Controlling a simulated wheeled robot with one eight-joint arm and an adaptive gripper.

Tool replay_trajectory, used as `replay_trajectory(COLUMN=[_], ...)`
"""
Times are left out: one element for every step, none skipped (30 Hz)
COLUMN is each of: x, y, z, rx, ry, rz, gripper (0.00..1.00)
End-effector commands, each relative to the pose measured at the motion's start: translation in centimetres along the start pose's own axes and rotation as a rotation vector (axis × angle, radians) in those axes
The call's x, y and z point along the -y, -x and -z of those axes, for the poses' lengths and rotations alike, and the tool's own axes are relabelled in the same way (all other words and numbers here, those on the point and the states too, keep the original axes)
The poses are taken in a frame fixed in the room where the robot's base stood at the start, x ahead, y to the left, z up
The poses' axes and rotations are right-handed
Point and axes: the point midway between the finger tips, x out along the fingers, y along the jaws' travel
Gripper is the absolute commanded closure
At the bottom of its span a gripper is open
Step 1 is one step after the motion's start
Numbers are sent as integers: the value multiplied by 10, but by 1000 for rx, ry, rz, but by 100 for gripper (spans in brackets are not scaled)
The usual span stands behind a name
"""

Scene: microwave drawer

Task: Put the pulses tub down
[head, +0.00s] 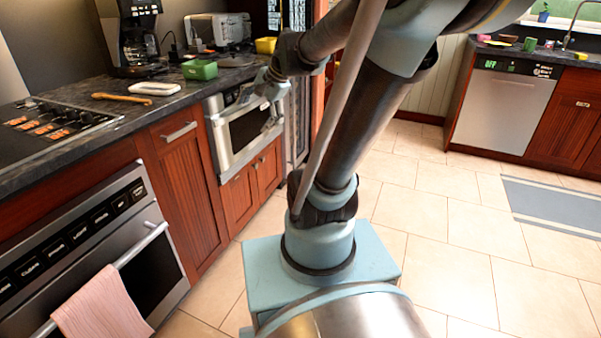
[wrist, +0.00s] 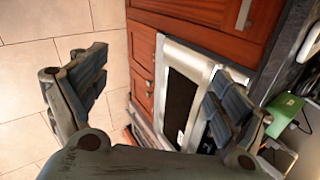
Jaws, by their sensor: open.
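My gripper (head: 257,110) is open, in front of the steel microwave drawer (head: 228,148) below the counter. In the wrist view my gripper (wrist: 158,72) has its two fingers wide apart with nothing between them. The microwave drawer (wrist: 180,105) shows beyond the fingers, and it looks closed. A green tub (head: 200,69) stands on the dark counter, left of and above the gripper. It also shows in the wrist view (wrist: 284,112), to the right of the right finger and apart from it. I cannot read a label, so I cannot tell if it is the pulses tub.
The dark counter (head: 172,108) also holds a white dish (head: 152,89), a wooden utensil (head: 121,98), a coffee maker (head: 130,35), a toaster (head: 217,30) and a yellow container (head: 265,45). An oven with a pink towel (head: 100,306) stands at lower left.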

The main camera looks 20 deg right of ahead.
Motion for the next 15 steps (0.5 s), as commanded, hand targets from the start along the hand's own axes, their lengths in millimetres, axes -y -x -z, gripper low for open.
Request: replay_trajectory(x=[-24, -38, -55, -68, -81, -99, -112, -125, -142, -154, -166, -180, -189, -198, -208], y=[0, 0, 0, 1, 1, 1, 0, 0, 1, 1, 0, 0, 0, 0, 0], z=[-6, -9, -12, -15, -17, -20, -22, -23, -25, -26, -28, -29, -30, -30, -31], rx=[-14, -22, -31, -36, -39, -44, -45, -46, -45, -44, -41, -37, -33, -28, -23], ry=[80, 134, 202, 254, 304, 372, 423, 472, 537, 583, 626, 681, 717, 751, 790], rz=[-38, -64, -97, -122, -148, -183, -210, -237, -273, -299, -325, -356, -378, -399, -423], gripper=[10, 10, 10, 10, 10, 10, 10, 10, 10, 10, 10, 10, 10, 10, 10])
